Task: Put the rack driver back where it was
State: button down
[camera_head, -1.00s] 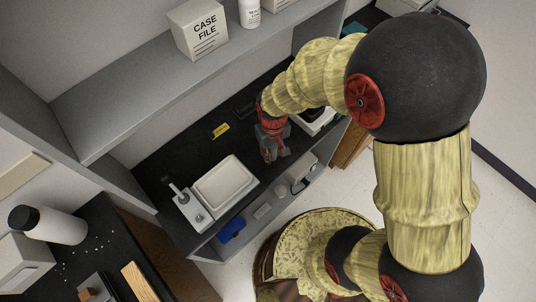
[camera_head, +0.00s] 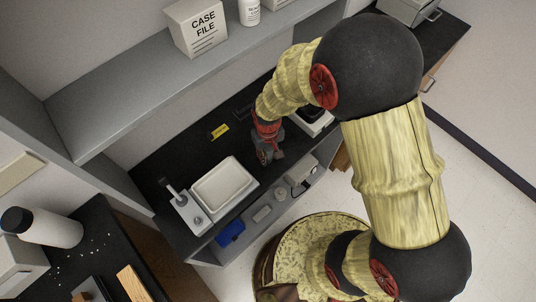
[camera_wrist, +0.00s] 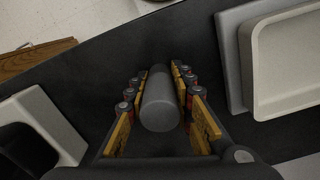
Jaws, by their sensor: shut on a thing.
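The rack driver, a dark grey rounded cylinder (camera_wrist: 160,102), sits between the fingers of my gripper (camera_wrist: 160,95) in the wrist view. The finger pads lie along both its sides, and the gripper is shut on it. In the head view my gripper (camera_head: 266,153) is over the front part of the black bench top (camera_head: 160,158), to the right of a white tray device. The driver cannot be clearly made out there. Its far end and its height above the bench are hard to tell.
The white tray device (camera_head: 224,184) stands close on the left; its tray shows at right in the wrist view (camera_wrist: 262,75). A white device with a dark top (camera_head: 318,122) is on the other side. A yellow label (camera_head: 219,131) lies behind. A grey shelf (camera_head: 130,113) overhangs the back.

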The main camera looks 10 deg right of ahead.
jog(key=c, duration=1.6)
grip_release()
jog(key=shift+f, duration=0.1)
jog(key=shift+o, duration=0.2)
notch_tip(320, 180, up, 13)
jog(key=p, duration=0.3)
jog(key=shift+f, duration=0.1)
jog(key=s+d+r+m+t, duration=0.1)
jog(key=d+r, duration=0.2)
jog(key=r, duration=0.5)
jog(key=s+d+r+m+t, duration=0.1)
jog(key=d+r+t, duration=0.15)
jog(key=r, duration=0.45)
jog(key=s+d+r+t, duration=0.1)
jog(key=s+d+r, duration=0.2)
jog(key=s+r, duration=0.2)
jog(key=s+d+r+m+t, duration=0.1)
jog(key=s+d+r, duration=0.2)
jog(key=s+r, duration=0.2)
jog(key=shift+s+d+r, duration=0.2)
jog(key=shift+d+r, duration=0.05)
jog(key=shift+d, duration=0.05)
jog(key=shift+f, duration=0.35)
